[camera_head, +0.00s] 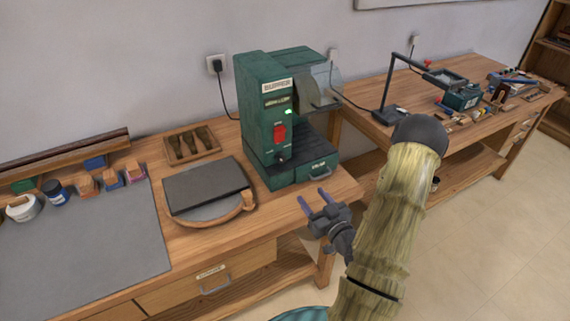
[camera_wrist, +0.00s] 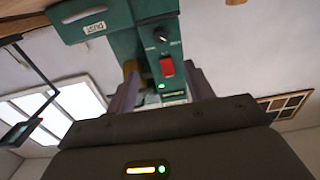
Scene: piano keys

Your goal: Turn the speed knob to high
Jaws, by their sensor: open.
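The green buffer machine (camera_head: 256,125) stands upright at the right end of the near bench. Its black speed knob (camera_head: 280,159) is low on the front face, below a red switch (camera_head: 279,133). The wrist view is upside down, and there the knob (camera_wrist: 160,34) shows above the red switch (camera_wrist: 167,66) and a lit green light (camera_wrist: 162,86). The knob's setting is too small to read. My gripper (camera_head: 313,196) is open and empty, in front of the machine and apart from it. Its two fingers frame the machine's front in the wrist view (camera_wrist: 162,90).
The machine's drawer (camera_head: 318,168) juts out to the right of the knob. A second bench (camera_head: 450,132) with a lamp stands right. Space before the machine is free.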

